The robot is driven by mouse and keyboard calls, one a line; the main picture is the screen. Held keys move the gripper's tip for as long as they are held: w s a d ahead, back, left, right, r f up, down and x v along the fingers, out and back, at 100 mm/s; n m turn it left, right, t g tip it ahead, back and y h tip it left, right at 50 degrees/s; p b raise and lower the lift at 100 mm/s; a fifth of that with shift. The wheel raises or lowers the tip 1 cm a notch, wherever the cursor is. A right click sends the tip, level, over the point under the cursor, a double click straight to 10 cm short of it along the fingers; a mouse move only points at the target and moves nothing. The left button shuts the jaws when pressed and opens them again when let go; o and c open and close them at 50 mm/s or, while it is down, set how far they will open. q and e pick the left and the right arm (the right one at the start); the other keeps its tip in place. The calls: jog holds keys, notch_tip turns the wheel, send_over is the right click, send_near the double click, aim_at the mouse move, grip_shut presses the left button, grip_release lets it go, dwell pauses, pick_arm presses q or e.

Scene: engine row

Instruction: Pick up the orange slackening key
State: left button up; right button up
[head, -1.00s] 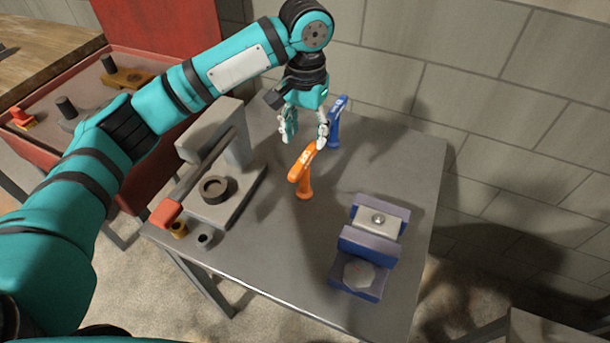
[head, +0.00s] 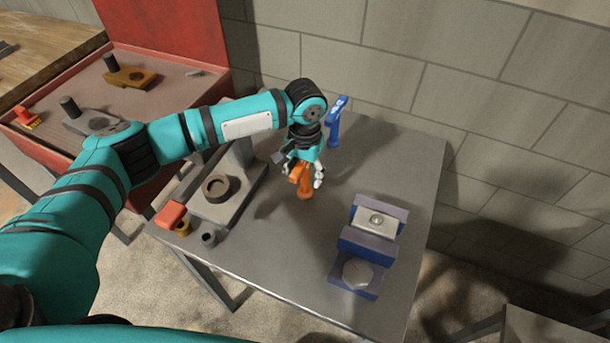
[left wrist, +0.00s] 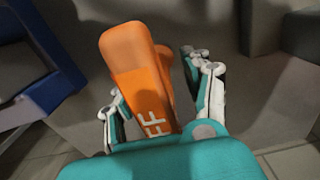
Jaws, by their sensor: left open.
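The orange slackening key (head: 304,187) stands upright on the grey metal table, partly hidden by my left gripper in the head view. In the left wrist view the orange key (left wrist: 137,68) shows large, with white lettering on it, between the two fingers. My left gripper (head: 303,178) is open and its fingers are on either side of the key's upper part. In the left wrist view the fingers (left wrist: 160,95) look apart, with a gap on the right side. My right gripper is not in view.
A blue key (head: 335,122) of like shape stands behind, near the wall. A blue vise-like fixture (head: 368,240) is at the front right. A grey press with a red-ended lever (head: 172,213) stands to the left. The table's (head: 290,255) front middle is clear.

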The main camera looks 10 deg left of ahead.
pick_arm(q)
grip_shut()
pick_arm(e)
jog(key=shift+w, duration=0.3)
pick_arm(q)
jog(key=shift+w+r, duration=0.1)
